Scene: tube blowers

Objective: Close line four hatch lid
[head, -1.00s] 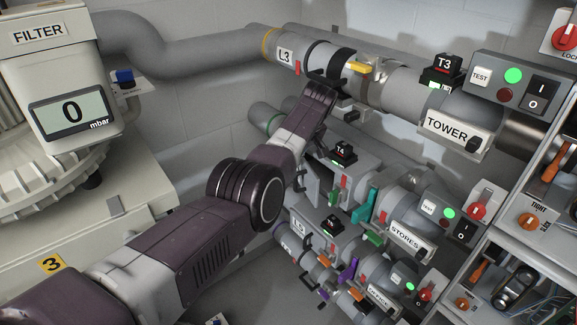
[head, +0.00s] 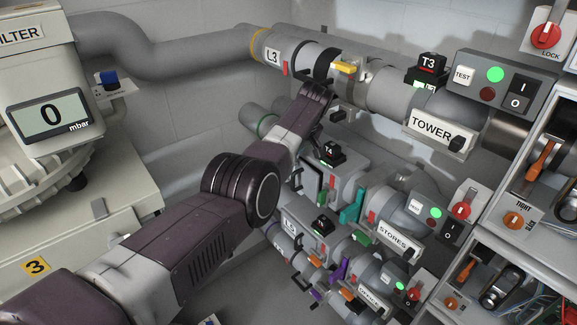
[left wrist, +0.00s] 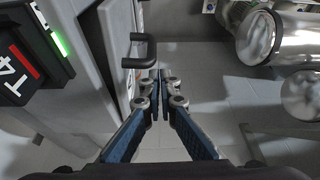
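The line four unit carries a black T4 block with a green light (head: 328,153), in the middle of the head view. Below and left of it is a dark panel (head: 312,181) that looks like the hatch lid standing open, with a black handle (head: 297,181). In the left wrist view the T4 block (left wrist: 32,58) is at the left, and a black handle (left wrist: 139,50) on a grey panel (left wrist: 112,62) lies just ahead and left of my fingertips. My left gripper (left wrist: 156,78) has its fingertips together, holding nothing visible. Its fingers are hidden in the head view. My right gripper is not in view.
The large L3 TOWER pipe (head: 392,90) runs above, close to my left wrist. The STORES pipe (head: 392,225) and L5 line (head: 290,227) lie below and right. The FILTER unit (head: 40,100) is at left. Shiny cylinders (left wrist: 275,35) show at right in the wrist view.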

